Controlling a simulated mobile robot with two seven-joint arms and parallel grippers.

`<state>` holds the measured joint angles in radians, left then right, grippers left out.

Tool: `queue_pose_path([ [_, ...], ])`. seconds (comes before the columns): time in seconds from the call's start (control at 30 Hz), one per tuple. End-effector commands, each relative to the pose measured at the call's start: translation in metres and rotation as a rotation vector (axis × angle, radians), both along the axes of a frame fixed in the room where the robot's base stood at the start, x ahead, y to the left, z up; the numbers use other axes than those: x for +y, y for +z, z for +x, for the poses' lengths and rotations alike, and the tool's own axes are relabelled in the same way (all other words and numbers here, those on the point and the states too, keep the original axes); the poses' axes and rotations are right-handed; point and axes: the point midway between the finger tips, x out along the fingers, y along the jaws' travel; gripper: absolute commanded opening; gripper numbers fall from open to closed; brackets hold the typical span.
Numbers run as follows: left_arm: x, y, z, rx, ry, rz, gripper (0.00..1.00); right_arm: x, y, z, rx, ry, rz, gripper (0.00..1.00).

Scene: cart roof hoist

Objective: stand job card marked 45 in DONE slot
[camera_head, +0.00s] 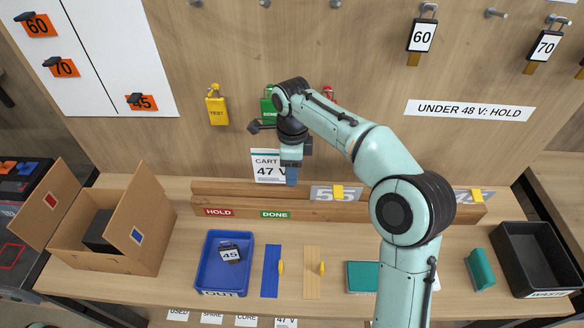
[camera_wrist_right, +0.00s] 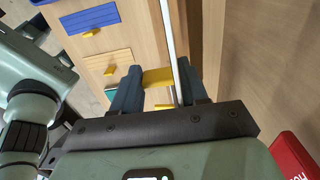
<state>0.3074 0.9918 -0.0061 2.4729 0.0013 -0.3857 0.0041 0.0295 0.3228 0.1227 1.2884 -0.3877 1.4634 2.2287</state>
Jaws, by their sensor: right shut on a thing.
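My right gripper (camera_head: 291,178) is just above the wooden rail (camera_head: 380,204), near the DONE label (camera_head: 275,215). In the right wrist view the right gripper (camera_wrist_right: 158,88) is shut on a yellow tab (camera_wrist_right: 157,77) on a thin pale card (camera_wrist_right: 168,35), seen edge-on. Its marking is hidden, and I cannot tell whether it is seated in the rail. A white card reading CART 47 V (camera_head: 266,166) shows just left of the gripper. A dark tag marked 45 (camera_head: 229,254) lies in the blue OUT tray (camera_head: 207,260). My left gripper is out of view.
Grey cards with yellow tabs (camera_head: 338,192) lean along the rail to the right. The HOLD label (camera_head: 218,212) is left of DONE. Padlocks (camera_head: 217,106) hang behind the arm. An open cardboard box (camera_head: 147,220) stands left, a black waste bin (camera_head: 540,259) right.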

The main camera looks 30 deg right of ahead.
Motion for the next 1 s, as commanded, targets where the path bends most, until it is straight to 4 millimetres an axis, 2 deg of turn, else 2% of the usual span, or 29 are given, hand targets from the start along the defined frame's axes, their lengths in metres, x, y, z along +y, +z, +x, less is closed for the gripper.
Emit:
queue_pose_path([
  [0.13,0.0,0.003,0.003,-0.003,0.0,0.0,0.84,0.0,0.0,0.0,0.001,-0.012,0.0,0.14],
  [0.7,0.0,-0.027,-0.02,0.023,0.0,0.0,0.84,0.0,-0.052,-0.001,0.005,-0.01,0.002,0.14],
  [1.0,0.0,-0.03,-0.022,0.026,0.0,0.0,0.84,0.0,-0.058,0.0,0.001,-0.01,0.002,0.14],
])
